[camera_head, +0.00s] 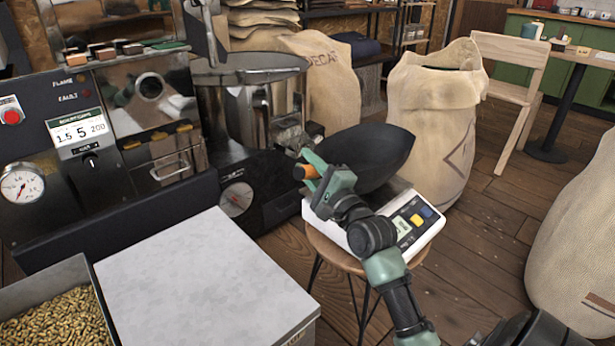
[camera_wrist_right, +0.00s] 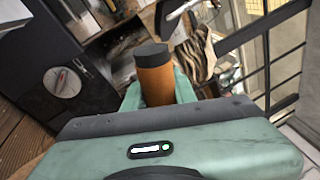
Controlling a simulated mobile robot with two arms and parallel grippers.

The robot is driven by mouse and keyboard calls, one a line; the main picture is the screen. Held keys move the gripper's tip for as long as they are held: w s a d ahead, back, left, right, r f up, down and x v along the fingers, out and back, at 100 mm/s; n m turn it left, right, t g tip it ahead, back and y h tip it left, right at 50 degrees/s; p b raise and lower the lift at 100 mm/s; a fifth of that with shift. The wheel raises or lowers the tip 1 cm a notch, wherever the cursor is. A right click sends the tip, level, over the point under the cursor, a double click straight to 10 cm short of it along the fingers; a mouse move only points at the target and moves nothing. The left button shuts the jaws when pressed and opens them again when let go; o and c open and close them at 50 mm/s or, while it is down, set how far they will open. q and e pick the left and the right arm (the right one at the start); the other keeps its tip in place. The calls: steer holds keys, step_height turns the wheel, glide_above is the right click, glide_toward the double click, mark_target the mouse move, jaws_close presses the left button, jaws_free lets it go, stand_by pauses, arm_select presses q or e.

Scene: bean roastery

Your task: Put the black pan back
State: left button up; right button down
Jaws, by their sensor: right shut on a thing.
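The black pan (camera_head: 368,150) is a wide dark bowl over the white scale (camera_head: 433,226), which sits on a round wooden stool (camera_head: 322,246). The pan looks tilted, and I cannot tell whether it touches the scale. My right gripper (camera_head: 311,172) is shut on the pan's orange handle (camera_head: 300,172) at the pan's left side. In the right wrist view the orange handle (camera_wrist_right: 155,80) with its dark end cap stands between the green fingers (camera_wrist_right: 158,92). The pan's bowl is not seen there. My left gripper is not in view.
The black roaster (camera_head: 250,190) with its metal drum stands left of the pan. A pale counter (camera_head: 205,285) and a tray of beans (camera_head: 55,320) are at the front left. Burlap sacks (camera_head: 435,110) stand behind and right.

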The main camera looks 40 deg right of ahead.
steer(key=shift+f, duration=0.8)
steer(key=c, duration=1.1)
jaws_free()
steer(key=shift+f, duration=0.15)
steer(key=shift+c, duration=0.2)
